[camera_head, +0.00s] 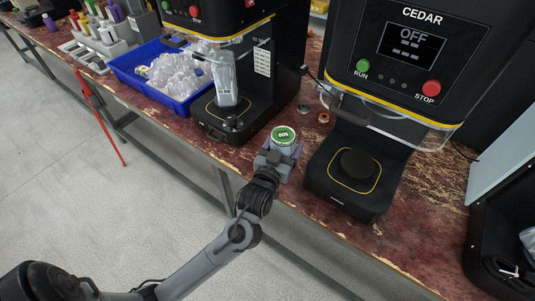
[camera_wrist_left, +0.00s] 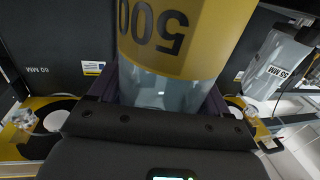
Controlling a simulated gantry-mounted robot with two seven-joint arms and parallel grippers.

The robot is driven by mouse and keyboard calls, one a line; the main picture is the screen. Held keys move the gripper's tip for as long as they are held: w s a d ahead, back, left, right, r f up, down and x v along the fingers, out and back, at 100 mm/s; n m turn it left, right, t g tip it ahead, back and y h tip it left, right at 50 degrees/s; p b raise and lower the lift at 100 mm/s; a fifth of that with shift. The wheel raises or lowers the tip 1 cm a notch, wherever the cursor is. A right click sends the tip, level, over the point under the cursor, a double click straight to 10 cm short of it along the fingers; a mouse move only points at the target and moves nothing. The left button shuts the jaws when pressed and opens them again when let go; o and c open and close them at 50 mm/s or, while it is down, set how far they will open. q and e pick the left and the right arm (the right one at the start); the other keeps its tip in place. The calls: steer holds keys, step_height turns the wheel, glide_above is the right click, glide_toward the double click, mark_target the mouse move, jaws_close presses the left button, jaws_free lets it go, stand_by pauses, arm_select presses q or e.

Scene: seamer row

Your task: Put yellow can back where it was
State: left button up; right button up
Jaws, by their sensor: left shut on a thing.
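The can (camera_head: 284,134) shows its round top with a green disc and a number in the head view. The left wrist view shows its side, a yellow band (camera_wrist_left: 185,38) marked 500 above a clear greyish part. My left gripper (camera_head: 279,154) is shut on the can. It holds the can between the two black seaming machines, over the front part of the worn red bench (camera_head: 232,157). The can's underside is hidden, so I cannot tell whether it touches the bench. My right gripper is in neither view.
The right machine, marked CEDAR (camera_head: 422,50), has an empty round plate (camera_head: 357,164). A blue bin (camera_head: 180,106) holds clear pieces. Small rings (camera_head: 323,118) lie behind my gripper.

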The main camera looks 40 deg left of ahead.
arm_select(q)
steer(key=shift+w+a+f+b, duration=0.35)
steer(key=shift+a+f+b, duration=0.4)
steer(key=shift+a+f, duration=0.6)
steer(key=shift+w+a+f+b, duration=0.3)
steer(key=shift+a+f+b, duration=0.5)
steer(key=shift+a+f, duration=0.5)
steer(key=shift+w+a+f+b, duration=0.35)
steer(key=shift+a+f+b, duration=0.55)
steer(key=shift+f, duration=0.7)
steer(key=shift+a, duration=0.15)
steer(key=o, duration=1.6)
steer(key=shift+f, duration=0.2)
steer(key=shift+r, duration=0.1)
